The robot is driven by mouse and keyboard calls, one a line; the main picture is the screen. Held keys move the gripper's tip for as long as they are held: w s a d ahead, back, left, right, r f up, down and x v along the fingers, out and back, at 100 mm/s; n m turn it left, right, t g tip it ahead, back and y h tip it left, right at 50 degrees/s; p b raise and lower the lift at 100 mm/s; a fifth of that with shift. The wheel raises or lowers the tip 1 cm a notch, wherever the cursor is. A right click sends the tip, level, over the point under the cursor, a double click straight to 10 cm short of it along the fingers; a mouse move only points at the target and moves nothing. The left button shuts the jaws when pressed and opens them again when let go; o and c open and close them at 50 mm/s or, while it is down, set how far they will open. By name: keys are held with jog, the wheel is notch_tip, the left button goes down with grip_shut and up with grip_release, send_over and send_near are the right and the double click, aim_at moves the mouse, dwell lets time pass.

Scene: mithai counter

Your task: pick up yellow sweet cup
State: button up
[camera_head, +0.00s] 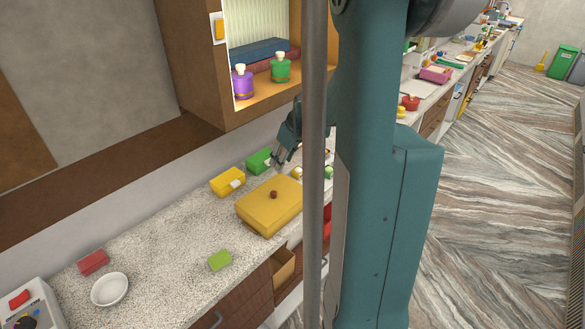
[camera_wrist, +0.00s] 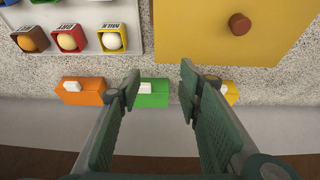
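A yellow sweet cup (camera_wrist: 112,38), with a pale round sweet and a label reading MILK, stands in a white tray (camera_wrist: 130,10) at the upper left of the wrist view. Red (camera_wrist: 70,40) and brown-orange (camera_wrist: 31,40) cups stand in a row to its left. My gripper (camera_wrist: 160,82) is open and empty, with its fingers spread over the counter near a green box (camera_wrist: 153,94). The yellow cup lies beyond the left fingertip. In the head view my gripper (camera_head: 279,160) is above the counter behind a large yellow box; my column and arm hide much of the tray.
The large yellow box (camera_head: 268,207) with a brown knob is beside the tray. Orange (camera_wrist: 84,91) and yellow (camera_head: 228,181) boxes line the back. A shelf cabinet (camera_head: 190,60) overhangs the counter.

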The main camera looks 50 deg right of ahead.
jog(key=p, duration=0.2)
send_near(298, 168)
jog(key=shift+w+a+f, duration=0.35)
jog(key=shift+w+f, duration=0.45)
jog(key=shift+s+d+f, duration=0.2)
jog(key=shift+d+f, duration=0.1)
jog(key=shift+d, duration=0.15)
jog(key=shift+f, duration=0.1)
jog(key=shift+x, duration=1.2)
jog(key=shift+w, duration=0.1)
jog(key=shift+x, duration=2.55)
jog(key=shift+a, duration=0.1)
jog(key=shift+c, duration=0.3)
jog(key=c, duration=0.6)
